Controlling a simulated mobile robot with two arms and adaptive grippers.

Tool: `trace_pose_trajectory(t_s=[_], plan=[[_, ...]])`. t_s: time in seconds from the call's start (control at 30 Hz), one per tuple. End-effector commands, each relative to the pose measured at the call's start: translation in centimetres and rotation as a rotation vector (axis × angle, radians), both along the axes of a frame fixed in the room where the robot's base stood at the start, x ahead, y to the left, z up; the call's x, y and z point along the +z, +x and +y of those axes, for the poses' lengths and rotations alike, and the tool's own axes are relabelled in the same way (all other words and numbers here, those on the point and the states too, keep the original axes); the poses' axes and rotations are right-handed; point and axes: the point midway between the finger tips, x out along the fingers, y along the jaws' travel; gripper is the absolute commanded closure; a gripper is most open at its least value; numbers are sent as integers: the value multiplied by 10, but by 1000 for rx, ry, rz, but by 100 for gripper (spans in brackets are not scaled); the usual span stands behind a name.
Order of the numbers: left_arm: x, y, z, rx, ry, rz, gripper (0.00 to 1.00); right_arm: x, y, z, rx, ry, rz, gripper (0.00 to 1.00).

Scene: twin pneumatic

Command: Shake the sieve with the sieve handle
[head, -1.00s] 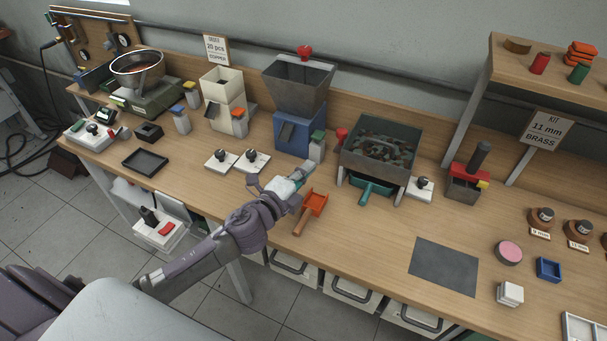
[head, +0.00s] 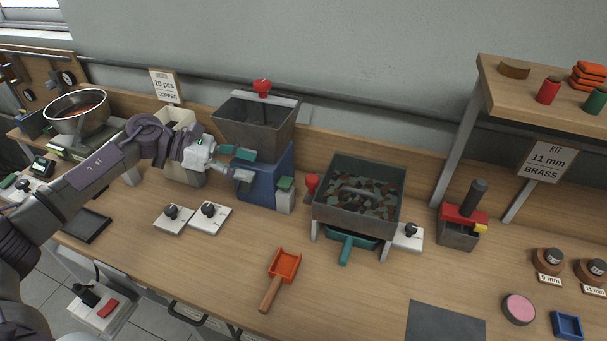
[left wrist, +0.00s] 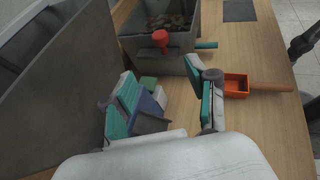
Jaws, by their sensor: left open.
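The sieve (head: 400,214) is a dark grey square tray on legs, holding many brown and green-grey pieces. Its red-knobbed handle (head: 312,184) sticks out at its left side. In the left wrist view the sieve (left wrist: 184,42) is at the top and the red handle (left wrist: 160,39) stands before its near wall. My left gripper (head: 252,165) is open and empty, in front of the blue-based hopper, left of the handle and apart from it. In the left wrist view its teal-padded fingers (left wrist: 160,75) are spread, with the handle beyond the gap. My right gripper is not in the head view.
The hopper (head: 256,125) on its blue base stands close behind my left gripper. A teal drawer handle (head: 347,249) juts out under the sieve. An orange scoop (head: 284,266) and white knob boxes (head: 210,217) lie in front. The table between them is clear.

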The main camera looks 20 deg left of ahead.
Motion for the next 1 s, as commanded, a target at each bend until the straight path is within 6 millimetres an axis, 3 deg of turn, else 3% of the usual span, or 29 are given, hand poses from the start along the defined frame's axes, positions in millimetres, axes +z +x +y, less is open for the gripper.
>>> trace_pose_trajectory(t_s=[0.1,0.2,0.6,1.0], plan=[[-2,5,-16,-3,-6,3,42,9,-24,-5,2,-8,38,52],[-9,12,-34,-3,-9,3,42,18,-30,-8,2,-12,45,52],[-40,37,-102,0,-8,4,42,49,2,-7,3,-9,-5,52],[-51,43,-117,1,-5,3,42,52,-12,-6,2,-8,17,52]])
